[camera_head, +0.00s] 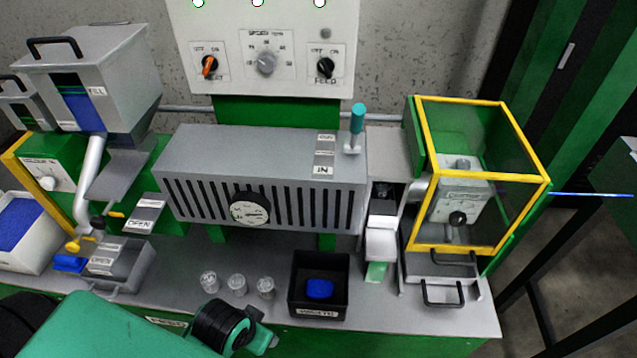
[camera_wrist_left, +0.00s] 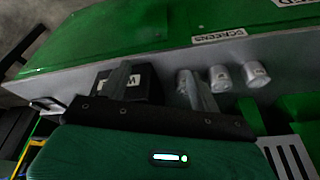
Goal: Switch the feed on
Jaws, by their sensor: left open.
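The feed switch (camera_head: 325,67) is a black rotary knob on the right of the pale control panel (camera_head: 290,25) in the head view. Its plate has OFF and ON marks above it and a FEED label below. I cannot tell clearly which mark the knob points at. My left arm comes in at the bottom of the head view, well below and in front of the panel, with its fingers not clearly visible there. In the left wrist view my left gripper (camera_wrist_left: 160,92) is open, its two grey fingers apart over the bench front. My right gripper is out of view.
An orange knob (camera_head: 210,66) and a grey speed dial (camera_head: 266,62) share the panel. Below stand a slotted grey barrel housing (camera_head: 255,165), a teal-handled lever (camera_head: 356,125) and a yellow-framed guard (camera_head: 478,175).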

